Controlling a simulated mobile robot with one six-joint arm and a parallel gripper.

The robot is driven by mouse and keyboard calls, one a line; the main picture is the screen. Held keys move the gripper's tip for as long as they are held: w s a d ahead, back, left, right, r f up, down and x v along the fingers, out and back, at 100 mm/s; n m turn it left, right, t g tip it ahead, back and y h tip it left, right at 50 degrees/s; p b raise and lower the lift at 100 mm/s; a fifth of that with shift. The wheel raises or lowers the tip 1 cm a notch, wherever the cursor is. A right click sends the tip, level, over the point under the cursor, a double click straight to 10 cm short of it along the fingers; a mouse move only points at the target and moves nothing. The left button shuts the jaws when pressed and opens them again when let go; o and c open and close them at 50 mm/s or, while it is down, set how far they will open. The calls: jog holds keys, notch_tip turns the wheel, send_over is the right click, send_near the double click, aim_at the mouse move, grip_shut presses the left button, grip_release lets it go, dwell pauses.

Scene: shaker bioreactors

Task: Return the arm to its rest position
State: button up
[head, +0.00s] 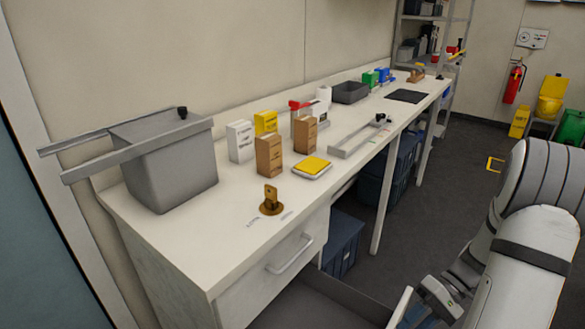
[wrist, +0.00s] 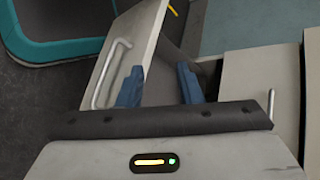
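My arm (head: 525,265) comes in from the right of the head view and reaches down to the lower right, beside an open drawer (head: 318,303) under the bench. In the wrist view my gripper (wrist: 158,72) has its two blue fingers spread apart with nothing between them. Beyond them shows a pale drawer front (wrist: 138,45) with a bar handle (wrist: 103,80). The fingers look near this drawer front; I cannot tell whether they touch it. In the head view the fingertips are hidden or cut off at the bottom edge.
The white bench (head: 225,225) holds a grey tub (head: 170,170), several boxes, a yellow-topped scale (head: 312,167) and a brass fitting (head: 271,202). An upper drawer with a handle (head: 290,256) is shut. Blue bins (head: 342,242) stand underneath. The dark floor (head: 440,200) is mostly clear.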

jog(key=s+a+r+t+h+p, duration=0.1)
jog(key=a+r+t+h+p, duration=0.1)
jog(key=r, duration=0.7)
jog(key=s+a+r+t+h+p, duration=0.2)
jog(key=a+r+t+h+p, duration=0.1)
jog(key=r, duration=0.7)
jog(key=s+a+r+t+h+p, duration=0.1)
jog(key=a+r+t+h+p, duration=0.1)
jog(key=a+r+h+p, duration=0.2)
notch_tip(320, 180, up, 6)
jog(key=a+p, duration=0.2)
jog(key=p, duration=0.2)
jog(key=shift+s+f+m+t+h, duration=0.2)
jog(key=shift+s+m+t+h, duration=0.1)
jog(key=shift+s+h, duration=0.1)
jog(key=shift+a, duration=0.15)
